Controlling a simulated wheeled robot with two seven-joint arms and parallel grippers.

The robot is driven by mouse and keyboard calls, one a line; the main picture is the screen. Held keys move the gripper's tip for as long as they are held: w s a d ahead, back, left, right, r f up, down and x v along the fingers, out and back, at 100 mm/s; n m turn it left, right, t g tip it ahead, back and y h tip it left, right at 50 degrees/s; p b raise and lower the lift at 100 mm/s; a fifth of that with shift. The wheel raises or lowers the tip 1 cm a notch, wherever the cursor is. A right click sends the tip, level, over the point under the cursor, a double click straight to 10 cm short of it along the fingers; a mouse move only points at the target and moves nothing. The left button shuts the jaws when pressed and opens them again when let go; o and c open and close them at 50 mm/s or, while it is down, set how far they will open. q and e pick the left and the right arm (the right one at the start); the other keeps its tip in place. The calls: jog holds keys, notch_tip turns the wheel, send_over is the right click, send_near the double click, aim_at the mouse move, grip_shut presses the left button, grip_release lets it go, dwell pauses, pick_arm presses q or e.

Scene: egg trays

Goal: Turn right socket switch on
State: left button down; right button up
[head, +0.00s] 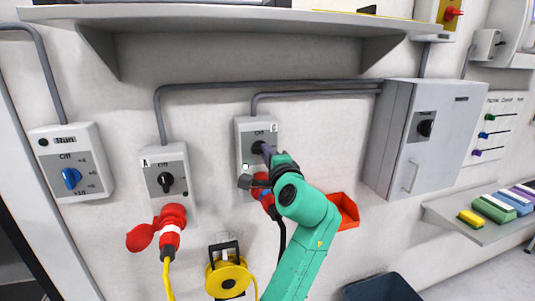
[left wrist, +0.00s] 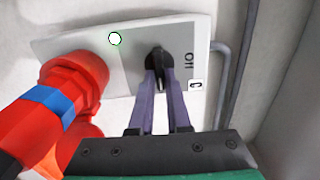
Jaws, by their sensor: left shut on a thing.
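The right socket (head: 243,132), a grey wall box marked C, also shows in the left wrist view (left wrist: 203,32). Its black switch knob (left wrist: 157,60) sits beside the word "Off"; I cannot tell its exact angle. My left gripper (head: 265,150) has its two purple fingers on either side of the knob and is shut on it, as the left wrist view (left wrist: 160,78) shows. A white, green-rimmed indicator (left wrist: 115,39) is on the box face. A red plug with a blue band (left wrist: 50,105) is in the socket. My right gripper is not in view.
A second socket box (head: 150,152) marked A, with a red plug (head: 172,220), and a box with a blue dial (head: 45,150) are to the left. A grey cabinet (head: 400,170) stands to the right. A shelf (head: 230,22) overhangs above. A red bin (head: 346,211) and yellow cable reel (head: 213,280) are lower.

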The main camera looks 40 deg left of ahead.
pick_arm(q)
jog(key=c, duration=0.9)
grip_release()
jog(key=shift+a+r, duration=0.15)
jog(key=shift+a, duration=0.15)
jog(key=shift+s+d+f, duration=0.1)
jog(key=shift+d+f, duration=0.1)
jog(key=shift+d, duration=0.05)
jog(key=b+v, duration=0.5)
jog(key=v, duration=0.9)
jog(key=shift+r, duration=0.1)
